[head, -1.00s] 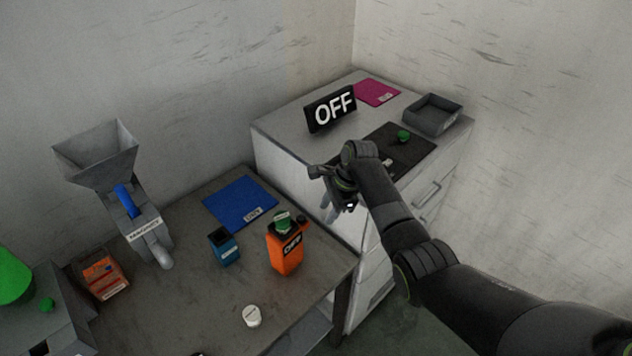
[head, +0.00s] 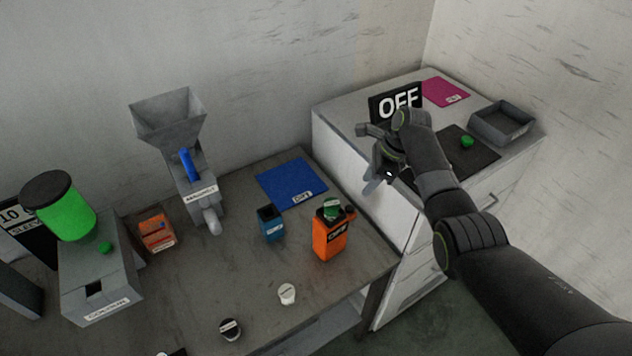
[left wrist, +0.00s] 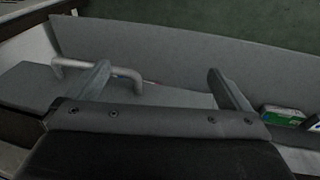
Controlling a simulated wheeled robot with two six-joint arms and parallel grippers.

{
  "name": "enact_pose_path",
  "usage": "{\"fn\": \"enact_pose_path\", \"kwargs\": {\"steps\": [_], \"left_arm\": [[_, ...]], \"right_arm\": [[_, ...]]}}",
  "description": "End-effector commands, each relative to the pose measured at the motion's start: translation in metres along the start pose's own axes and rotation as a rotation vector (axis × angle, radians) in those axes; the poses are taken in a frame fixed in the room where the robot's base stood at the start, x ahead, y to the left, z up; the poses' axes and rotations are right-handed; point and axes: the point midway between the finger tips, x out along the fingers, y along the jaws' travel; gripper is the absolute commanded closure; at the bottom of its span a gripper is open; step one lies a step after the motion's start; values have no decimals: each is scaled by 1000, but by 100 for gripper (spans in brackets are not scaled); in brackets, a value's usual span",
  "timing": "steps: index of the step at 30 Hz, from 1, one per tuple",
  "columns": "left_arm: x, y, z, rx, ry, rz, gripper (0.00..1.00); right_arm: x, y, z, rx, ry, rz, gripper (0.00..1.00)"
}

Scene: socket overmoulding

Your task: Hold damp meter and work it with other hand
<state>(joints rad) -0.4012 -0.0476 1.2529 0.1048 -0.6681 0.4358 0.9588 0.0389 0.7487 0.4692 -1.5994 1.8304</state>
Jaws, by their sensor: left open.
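An orange meter (head: 331,238) with a black label stands upright on the grey table. It has a green part on top and a small black knob at its top right. My right gripper (head: 375,182) hangs above and to the right of it, in front of the side cabinet, apart from the meter. Whether its fingers are open is unclear. My left gripper (left wrist: 162,88) shows only in the left wrist view, with its fingers wide apart and nothing between them. The meter is not seen in that view.
A blue open box (head: 270,224) stands left of the meter, with a blue mat (head: 291,183) behind. A white cap (head: 287,293) and a black cap (head: 230,329) lie in front. A hopper (head: 170,120) stands behind left. The cabinet holds an OFF sign (head: 396,101) and grey tray (head: 502,122).

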Motion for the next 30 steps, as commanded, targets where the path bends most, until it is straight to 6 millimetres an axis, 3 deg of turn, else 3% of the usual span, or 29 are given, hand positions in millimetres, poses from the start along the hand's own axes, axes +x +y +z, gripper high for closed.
{"fn": "enact_pose_path", "kwargs": {"steps": [6,14,16,22,27,30], "left_arm": [[-47,51,-21,-218,-7,90,0],[-116,96,-45,-433,-24,189,0],[-135,98,-72,-317,50,194,0],[-156,111,-133,111,212,152,0],[-168,149,-181,420,276,120,0],[-169,179,-197,399,244,128,0]], "right_arm": [[0,0,0,0,0,0,64],[0,0,0,0,0,0,64],[0,0,0,0,0,0,64],[0,0,0,0,0,0,64],[0,0,0,0,0,0,64],[0,0,0,0,0,0,64]]}}
